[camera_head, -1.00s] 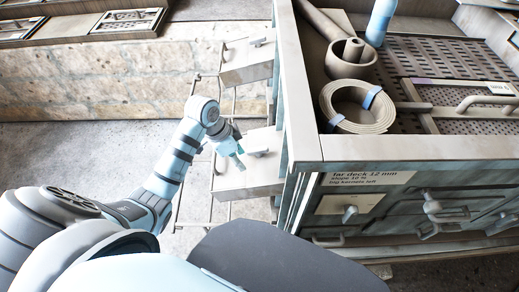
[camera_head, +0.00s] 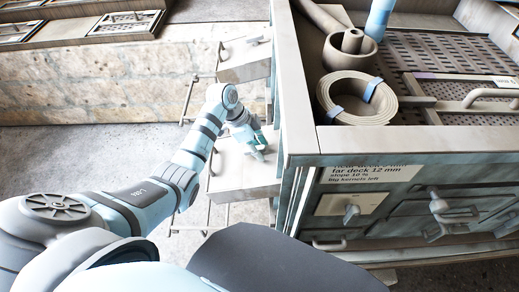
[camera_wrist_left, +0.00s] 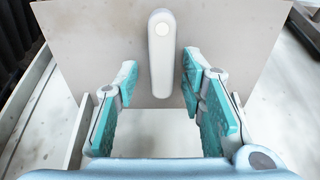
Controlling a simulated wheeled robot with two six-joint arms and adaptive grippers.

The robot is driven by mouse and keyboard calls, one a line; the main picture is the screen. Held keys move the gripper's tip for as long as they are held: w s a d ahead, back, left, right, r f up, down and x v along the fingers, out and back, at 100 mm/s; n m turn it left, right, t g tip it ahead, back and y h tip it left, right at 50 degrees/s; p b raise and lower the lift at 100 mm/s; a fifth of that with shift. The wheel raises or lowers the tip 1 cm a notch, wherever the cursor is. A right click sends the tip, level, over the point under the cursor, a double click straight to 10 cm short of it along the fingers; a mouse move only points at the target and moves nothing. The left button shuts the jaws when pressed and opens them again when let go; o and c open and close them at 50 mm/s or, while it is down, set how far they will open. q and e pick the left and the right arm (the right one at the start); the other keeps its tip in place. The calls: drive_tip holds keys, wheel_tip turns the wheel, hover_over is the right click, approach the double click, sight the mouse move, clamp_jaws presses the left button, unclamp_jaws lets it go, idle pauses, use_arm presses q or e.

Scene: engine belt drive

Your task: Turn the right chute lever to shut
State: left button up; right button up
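The chute lever (camera_wrist_left: 161,52) is a pale, rounded upright bar with a round light spot near its top, set on a flat grey plate (camera_wrist_left: 90,50). My left gripper (camera_wrist_left: 160,82) is open, with one teal-padded finger on each side of the lever's lower part and gaps on both sides. In the head view my left gripper (camera_head: 258,146) is over the nearer box-like chute (camera_head: 235,180) on the machine's left side and covers most of that lever. A farther chute (camera_head: 240,68) has its own small lever (camera_head: 254,40). My right gripper is out of view.
The machine's wooden frame (camera_head: 400,140) stands right of the chutes, with a coiled belt (camera_head: 350,105) and a blue bottle (camera_head: 379,18) on top. Its front has handles (camera_head: 440,207). A low stone wall (camera_head: 100,85) stands left, with bare floor before it.

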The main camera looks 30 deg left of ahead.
use_arm(q)
drive_tip(key=shift+c, duration=0.8)
drive_tip(key=shift+a, duration=0.15)
clamp_jaws()
